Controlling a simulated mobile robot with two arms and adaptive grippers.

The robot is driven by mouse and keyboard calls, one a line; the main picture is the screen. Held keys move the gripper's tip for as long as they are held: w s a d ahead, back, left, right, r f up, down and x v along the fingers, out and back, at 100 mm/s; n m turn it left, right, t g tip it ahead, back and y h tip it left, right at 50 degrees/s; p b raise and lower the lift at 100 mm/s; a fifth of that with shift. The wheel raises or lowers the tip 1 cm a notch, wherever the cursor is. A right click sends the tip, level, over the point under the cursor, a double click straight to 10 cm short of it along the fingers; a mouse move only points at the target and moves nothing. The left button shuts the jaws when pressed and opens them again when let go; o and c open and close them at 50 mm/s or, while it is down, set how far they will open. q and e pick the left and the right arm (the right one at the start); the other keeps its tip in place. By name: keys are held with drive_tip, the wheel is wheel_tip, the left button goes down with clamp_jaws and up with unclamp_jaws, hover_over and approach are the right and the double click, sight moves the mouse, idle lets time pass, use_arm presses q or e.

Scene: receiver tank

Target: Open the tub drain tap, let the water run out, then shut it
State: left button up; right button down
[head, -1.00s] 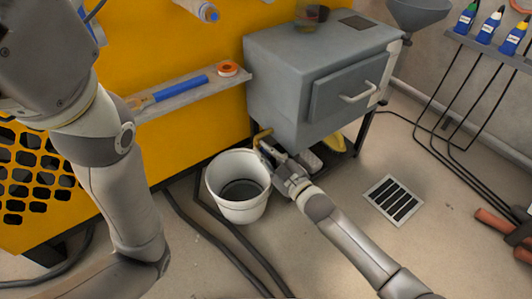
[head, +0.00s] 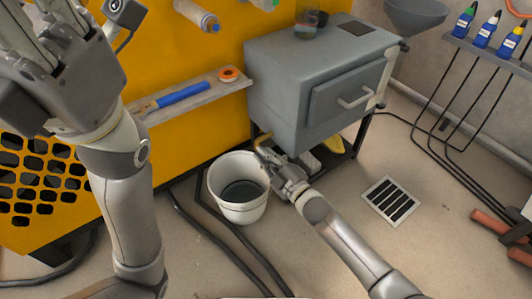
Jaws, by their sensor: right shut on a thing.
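The tub is a grey metal tank (head: 275,85) on dark legs, with a handled front panel. Its drain tap (head: 263,138), a brass-yellow bent pipe, shows low at the tank's left corner. My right gripper (head: 264,155) is at the tap and shut on it; its fingers hide part of the tap, so the handle's position cannot be told. A white bucket (head: 240,212) stands on the floor just left of that gripper, with dark liquid in it. No stream is clearly visible. My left gripper (head: 48,25) is raised at the top left, its fingertips cut off by the frame.
A shelf (head: 203,96) on the yellow machine holds a blue tool and an orange tape roll. A floor drain grate (head: 392,201) lies to the right. Black hoses cross the floor below the bucket. A rack with several blue bottles (head: 484,30) stands far right.

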drive_tip(key=shift+s+f+n, duration=0.1)
drive_tip(key=shift+n, duration=3.4)
drive_tip(key=c, duration=1.6)
unclamp_jaws()
drive_tip(key=shift+o, duration=0.2)
drive_tip(key=v, duration=1.2)
